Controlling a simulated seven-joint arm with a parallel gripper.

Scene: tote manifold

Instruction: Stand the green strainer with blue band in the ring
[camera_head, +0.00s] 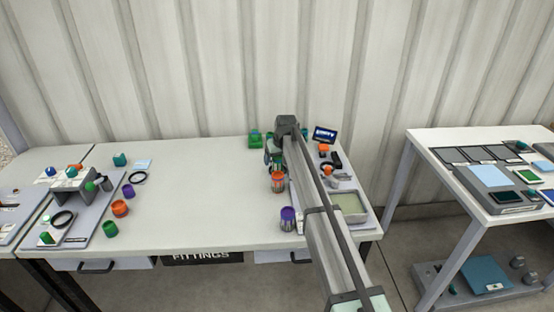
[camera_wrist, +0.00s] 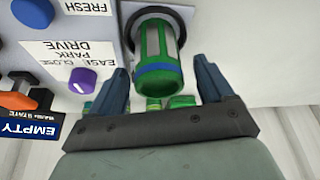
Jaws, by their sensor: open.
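The green strainer with blue band (camera_wrist: 158,62) shows in the wrist view between the two blue-grey fingers of my gripper (camera_wrist: 162,78). The fingers are open, with a gap on both sides of the strainer. A black ring (camera_wrist: 196,22) shows around the strainer's far end, which appears to stand inside it. I cannot tell how deep it sits. In the head view my gripper (camera_head: 272,155) is at the back right of the table, largely covered by my arm. The strainer and ring cannot be made out clearly there.
An orange-and-grey cylinder (camera_head: 278,184) and a purple one (camera_head: 288,218) stand near my arm. Green blocks (camera_head: 255,138) are behind; a display reading EMPTY (camera_wrist: 35,130) and a purple knob (camera_wrist: 82,80) are beside. Several caps and fixtures sit left. The table middle is clear.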

